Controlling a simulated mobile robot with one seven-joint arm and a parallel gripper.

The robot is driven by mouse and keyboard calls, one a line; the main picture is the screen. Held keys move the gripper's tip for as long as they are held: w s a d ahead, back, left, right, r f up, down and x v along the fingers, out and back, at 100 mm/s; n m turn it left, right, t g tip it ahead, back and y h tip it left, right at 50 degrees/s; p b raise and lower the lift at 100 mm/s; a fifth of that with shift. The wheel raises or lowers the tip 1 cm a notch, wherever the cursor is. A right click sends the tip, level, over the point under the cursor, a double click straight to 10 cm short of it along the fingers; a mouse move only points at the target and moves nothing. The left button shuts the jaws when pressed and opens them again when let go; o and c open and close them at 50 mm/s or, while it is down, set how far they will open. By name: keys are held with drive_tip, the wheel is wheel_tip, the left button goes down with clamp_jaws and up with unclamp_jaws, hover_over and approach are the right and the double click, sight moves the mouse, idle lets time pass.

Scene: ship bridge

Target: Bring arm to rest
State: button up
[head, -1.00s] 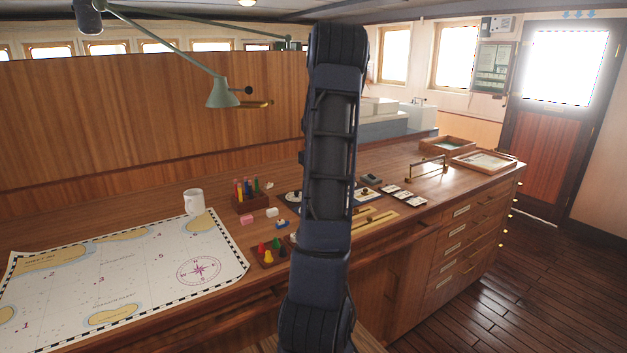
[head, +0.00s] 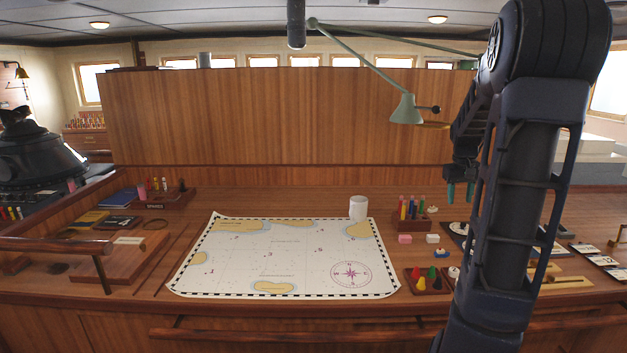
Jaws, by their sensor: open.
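My arm rises at the right of the head view, bent over at the top, in front of the wooden chart desk (head: 130,206). My gripper (head: 460,192) hangs from it with greenish fingertips pointing down, apart from each other. It is open, with nothing seen between the fingers. It appears above the right part of the desk, and I cannot tell its exact height. The arm hides part of the desk's right side.
A chart (head: 240,262) lies on the desk with a white mug (head: 358,208) at its upper right. A pen holder (head: 412,214) and a tray of colored pawns (head: 428,281) stand near my arm. A green lamp (head: 405,108) hangs above. A rail (head: 60,245) is at left.

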drive_tip(key=s+a+r+t, duration=0.1)
drive_tip(key=s+a, duration=0.8)
drive_tip(key=s, duration=0.3)
drive_tip(key=s+a+r+t+y, duration=0.1)
drive_tip(key=s+a+r+t, duration=0.1)
drive_tip(key=s+a, duration=0.8)
drive_tip(key=shift+s+t, duration=0.3)
drive_tip(key=shift+s, duration=0.65)
drive_tip(key=shift+d, duration=0.1)
